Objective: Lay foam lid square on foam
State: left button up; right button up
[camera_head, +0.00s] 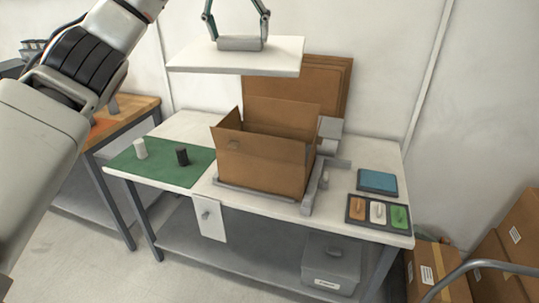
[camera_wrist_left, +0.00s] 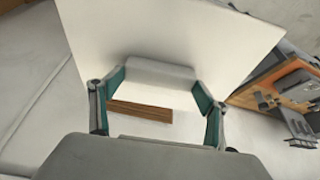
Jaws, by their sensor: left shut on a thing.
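The foam lid (camera_head: 280,57) is a flat white slab with a grey handle block on top. In the head view it hangs level above and behind the open cardboard box (camera_head: 258,172), apart from it. My left gripper (camera_head: 239,40) is shut on the lid's handle. In the left wrist view the lid (camera_wrist_left: 200,32) spreads out beyond my left gripper (camera_wrist_left: 158,105), with the grey handle between the teal fingers. The box stands with flaps up, and its front wall hides any foam inside. My right gripper is in neither view.
The box sits in a grey frame on a white table (camera_head: 140,190). A green mat (camera_head: 195,160) with a white and a black piece lies left. A blue pad (camera_head: 377,181) and a dark tray (camera_head: 358,221) with coloured pieces lie right. Brown cardboard sheets (camera_head: 335,80) stand behind.

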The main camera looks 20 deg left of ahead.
pick_arm(q)
jog(key=shift+n+g, duration=0.3)
jog(key=w+a, duration=0.1)
jog(key=w+a+f, duration=0.1)
jog(key=w, duration=0.1)
jog(key=w+a, duration=0.1)
jog(key=w, duration=0.1)
jog(key=shift+w+f, duration=0.15)
jog(key=shift+f, duration=0.25)
jog(key=shift+w+a+f, duration=0.3)
jog(key=shift+w+f, duration=0.15)
jog(key=shift+f, duration=0.25)
jog(key=shift+x, duration=0.9)
jog(key=shift+a+f, duration=0.2)
